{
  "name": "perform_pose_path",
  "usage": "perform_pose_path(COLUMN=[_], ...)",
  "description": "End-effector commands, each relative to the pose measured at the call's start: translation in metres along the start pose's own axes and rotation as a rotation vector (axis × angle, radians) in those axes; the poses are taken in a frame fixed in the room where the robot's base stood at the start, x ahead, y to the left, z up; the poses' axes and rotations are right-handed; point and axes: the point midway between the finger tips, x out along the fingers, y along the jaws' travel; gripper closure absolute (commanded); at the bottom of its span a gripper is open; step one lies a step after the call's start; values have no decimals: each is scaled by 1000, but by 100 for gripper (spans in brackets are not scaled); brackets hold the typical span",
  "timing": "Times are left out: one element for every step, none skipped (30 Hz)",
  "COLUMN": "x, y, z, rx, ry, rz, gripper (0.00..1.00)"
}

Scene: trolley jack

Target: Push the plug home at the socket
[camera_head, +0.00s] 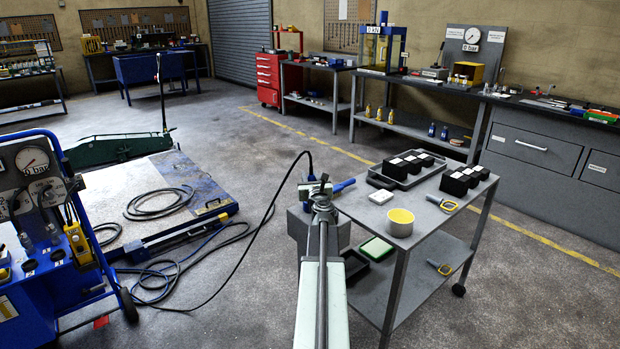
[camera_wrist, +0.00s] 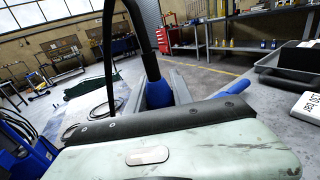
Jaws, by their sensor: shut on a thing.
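My gripper (camera_head: 318,190) is at the left end of the grey trolley's top, seen from behind along my pale arm. It is shut on a blue plug (camera_head: 311,178) with a black cable rising from it. In the wrist view the blue plug (camera_wrist: 158,92) stands nearly upright between the grey fingers, with the thick black cable (camera_wrist: 136,35) bending up and left. The plug's lower end is hidden behind my wrist. I cannot make out the socket, or tell whether the plug touches it.
The cable (camera_head: 268,215) trails left to the floor. A blue cart (camera_head: 60,290) stands left. Floor behind the trolley is clear.

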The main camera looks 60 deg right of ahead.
Motion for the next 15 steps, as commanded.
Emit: perform_pose_path(x=[0, 0, 0, 0, 0, 0, 0, 0, 0, 0, 0, 0, 0, 0, 0], y=[0, 0, 0, 0, 0, 0, 0, 0, 0, 0, 0, 0, 0, 0, 0], z=[-3, -3, -4, -5, -6, -7, -8, -8, -9, -10, -11, -12, -13, -13, -14], rx=[0, 0, 0, 0, 0, 0, 0, 0, 0, 0, 0, 0, 0, 0, 0], ry=[0, 0, 0, 0, 0, 0, 0, 0, 0, 0, 0, 0, 0, 0, 0], rz=[0, 0, 0, 0, 0, 0, 0, 0, 0, 0, 0, 0, 0, 0, 0], gripper=[100, 100, 100, 100, 100, 100, 100, 100, 100, 100, 100, 100, 100, 100, 100])
